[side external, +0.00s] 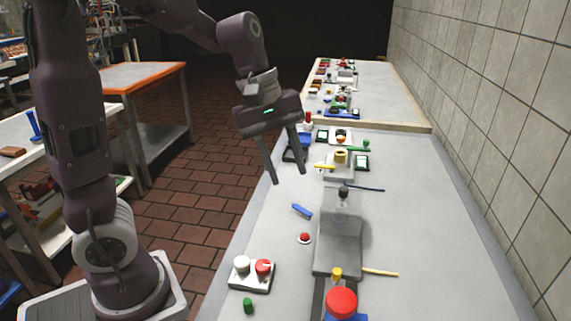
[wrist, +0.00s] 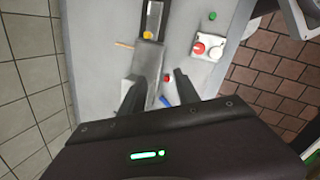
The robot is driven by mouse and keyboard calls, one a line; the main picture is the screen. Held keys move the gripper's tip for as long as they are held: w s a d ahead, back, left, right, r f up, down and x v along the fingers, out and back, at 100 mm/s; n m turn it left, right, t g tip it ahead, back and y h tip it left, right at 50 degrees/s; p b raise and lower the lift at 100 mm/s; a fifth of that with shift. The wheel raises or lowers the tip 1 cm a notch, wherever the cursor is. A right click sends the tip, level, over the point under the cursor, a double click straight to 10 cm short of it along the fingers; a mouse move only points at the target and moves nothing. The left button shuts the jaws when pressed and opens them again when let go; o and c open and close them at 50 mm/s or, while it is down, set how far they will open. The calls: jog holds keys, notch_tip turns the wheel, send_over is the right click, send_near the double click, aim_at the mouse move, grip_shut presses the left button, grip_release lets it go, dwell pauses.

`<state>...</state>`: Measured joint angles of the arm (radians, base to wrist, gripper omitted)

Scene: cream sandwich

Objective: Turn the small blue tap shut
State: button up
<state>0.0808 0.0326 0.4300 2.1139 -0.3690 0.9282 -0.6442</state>
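A small blue bar-shaped handle (side external: 302,211), the only piece here that looks like the small blue tap, sits on the grey counter left of a grey block. It also shows in the wrist view (wrist: 165,101), between my fingers and partly hidden by my gripper body. I cannot make out a tap body or which way it is turned. My gripper (side external: 289,178) is open and empty, its fingers pointing down, above and beyond the blue handle in the side view. In the wrist view my gripper (wrist: 159,77) has its two fingers well apart, with nothing held.
A small red button (side external: 304,238) lies close to the blue handle. The grey block (side external: 338,247) stands to its right. Nearer are a white box with red and white knobs (side external: 252,273), a green cylinder (side external: 248,305) and a large red knob (side external: 341,302). The counter's right side is mostly clear.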

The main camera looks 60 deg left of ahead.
jog(key=n+g+y, duration=0.2)
jog(key=n+y, duration=0.1)
jog(key=n, duration=0.4)
send_over(297, 206)
notch_tip(297, 206, down, 16)
jog(key=shift+d+r, duration=0.15)
jog(key=shift+r, duration=0.05)
notch_tip(297, 206, down, 6)
jog(key=shift+f, duration=0.55)
grip_shut()
